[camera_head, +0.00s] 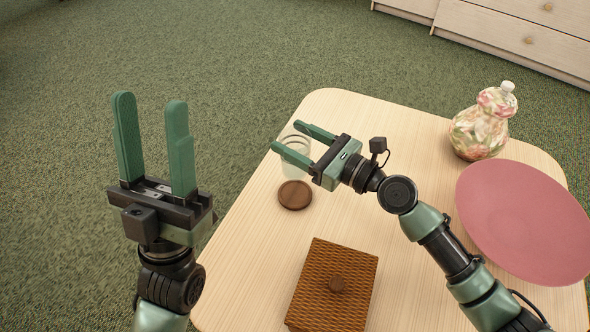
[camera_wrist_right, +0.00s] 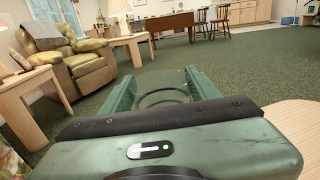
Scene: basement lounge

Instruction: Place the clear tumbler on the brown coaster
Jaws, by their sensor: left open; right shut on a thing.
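The clear tumbler (camera_head: 295,164) is upright between the fingers of my right gripper (camera_head: 287,136), which is shut on it near the table's far left edge. The tumbler's round rim (camera_wrist_right: 163,90) also shows between the fingers in the right wrist view. I cannot tell whether its base touches the table. The round brown coaster (camera_head: 295,195) lies flat on the table, just nearer than the tumbler in the head view, with nothing on it. My left gripper (camera_head: 150,100) is open and empty, raised over the carpet left of the table.
The tabletop around the coaster is clear. Green carpet (camera_head: 230,60) surrounds the table.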

